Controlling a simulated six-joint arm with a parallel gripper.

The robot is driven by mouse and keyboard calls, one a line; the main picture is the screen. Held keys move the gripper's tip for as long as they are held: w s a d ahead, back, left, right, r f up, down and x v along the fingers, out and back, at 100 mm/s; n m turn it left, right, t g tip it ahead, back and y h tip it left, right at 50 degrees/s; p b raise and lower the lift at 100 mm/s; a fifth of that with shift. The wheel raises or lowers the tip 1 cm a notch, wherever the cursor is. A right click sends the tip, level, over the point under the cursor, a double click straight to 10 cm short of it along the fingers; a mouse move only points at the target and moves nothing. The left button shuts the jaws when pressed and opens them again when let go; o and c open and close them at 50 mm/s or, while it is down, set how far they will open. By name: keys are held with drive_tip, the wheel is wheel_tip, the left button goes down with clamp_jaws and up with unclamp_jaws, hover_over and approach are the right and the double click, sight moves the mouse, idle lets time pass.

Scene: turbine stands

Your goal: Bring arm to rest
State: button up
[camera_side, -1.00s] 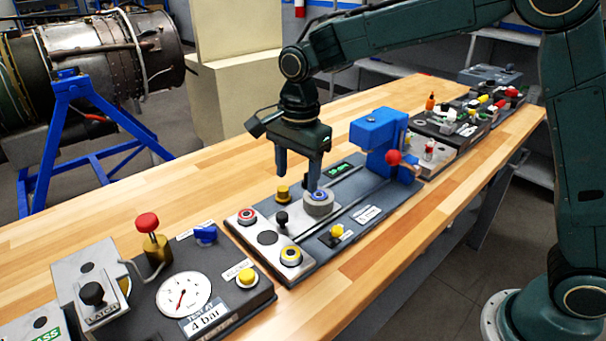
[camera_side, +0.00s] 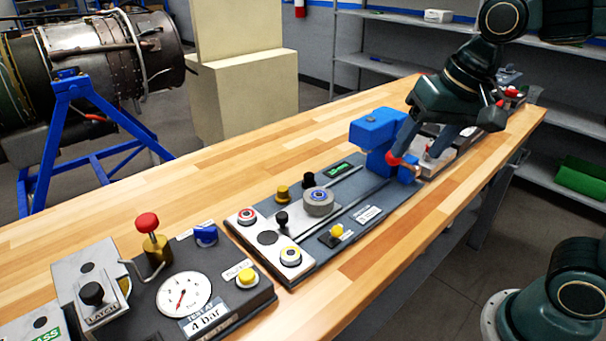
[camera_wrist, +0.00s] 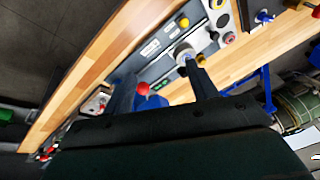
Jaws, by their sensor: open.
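In the wrist view my gripper (camera_wrist: 158,75) also shows open and empty, with the bench below. A red ball knob (camera_wrist: 143,88) shows between the fingers there. The grey round part (camera_side: 318,202) with a blue centre sits on the middle station's plate, apart from my gripper.
The wooden bench (camera_side: 300,140) carries a gauge panel (camera_side: 183,297) at front left and more stations at the far right, partly hidden by my gripper. A blue stand (camera_side: 62,130) holds a turbine at left. The bench's right edge strip is clear.

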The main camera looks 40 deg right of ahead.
drive_tip(key=s+d+f+n+t, duration=0.1)
drive_tip(key=s+d+f+n, duration=0.1)
drive_tip(key=s+n, duration=0.3)
drive_tip(key=s, duration=0.4)
drive_tip(key=shift+d+t, duration=0.25)
drive_tip(key=shift+t, duration=0.05)
drive_tip(key=shift+c, duration=0.2)
idle(0.5)
